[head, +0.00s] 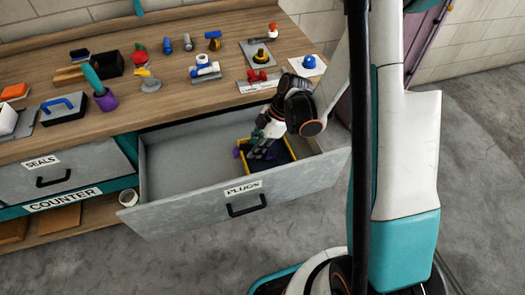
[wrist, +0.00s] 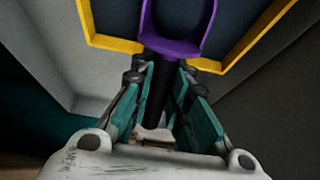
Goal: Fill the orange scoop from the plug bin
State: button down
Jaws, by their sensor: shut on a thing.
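My gripper (wrist: 163,95) is shut on the dark handle of a purple scoop (wrist: 178,46). The handle runs between the teal finger pads, and the scoop's purple rim shows at the top of the wrist view. The scoop is over a yellow-rimmed bin (wrist: 108,42) with a dark blue inside. In the head view my gripper (head: 257,146) reaches down to this bin, in the right part of the open drawer (head: 185,180) labelled PLUGS. I see no plugs clearly in the scoop or bin. I cannot make out an orange scoop.
The wooden counter (head: 130,122) behind the drawer holds valves, fittings, a purple cup-like tool (head: 105,100) and a blue-handled trowel (head: 62,105). The drawer's left part is empty. A closed SEALS drawer (head: 55,175) is at left. Grey floor lies in front.

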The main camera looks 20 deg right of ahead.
jog(key=shift+r, duration=0.1)
jog(key=shift+r+h+p, duration=1.5)
jog(key=shift+r+p, duration=0.55)
jog(key=shift+r, duration=0.15)
jog(key=shift+a+r+h+p, duration=0.4)
jog(key=shift+a+r+p, duration=0.15)
jog(key=shift+r, duration=0.2)
jog(key=shift+a+r+h+p, duration=0.4)
jog(key=shift+a+r+p, duration=0.15)
jog(key=shift+r, duration=0.2)
jog(key=shift+a+r+h+p, duration=0.45)
jog(key=shift+r+p, duration=0.1)
jog(key=shift+r, duration=0.2)
